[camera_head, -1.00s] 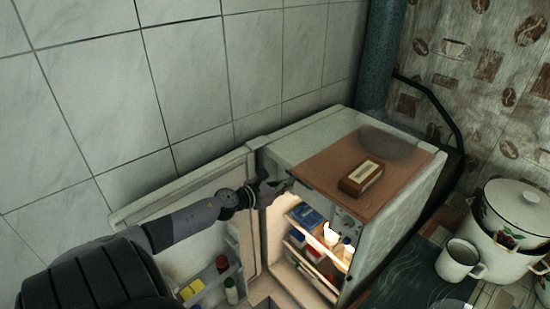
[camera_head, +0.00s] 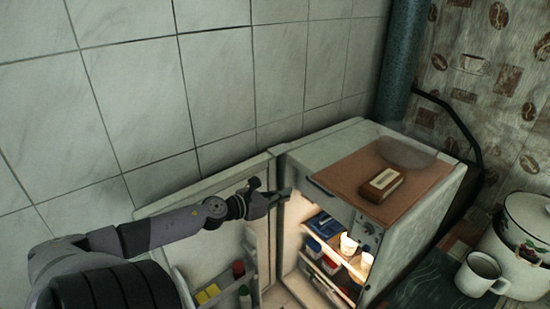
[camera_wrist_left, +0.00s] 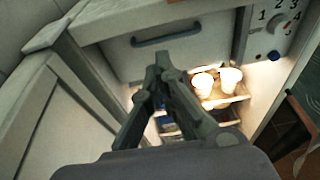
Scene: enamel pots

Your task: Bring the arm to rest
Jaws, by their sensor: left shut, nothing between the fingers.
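My left arm comes in from the left in the head view. Its gripper (camera_head: 281,194) is at the upper front of the open fridge (camera_head: 436,222), near the hinge side, between the open door (camera_head: 203,200) and the lit inside. In the left wrist view the left gripper (camera_wrist_left: 161,58) has its fingertips together with nothing between them. The fingertips appear in front of the freezer flap with its dark handle (camera_wrist_left: 166,36); I cannot tell whether they touch anything. My right gripper is not in view.
White cups (camera_wrist_left: 217,81) and several packages stand on the lit shelves. A small brown box (camera_head: 381,185) lies on the fridge's brown top. A white mug (camera_head: 480,273) and an enamel pot (camera_head: 522,240) stand at the right. Bottles sit in the door. A tiled wall rises behind.

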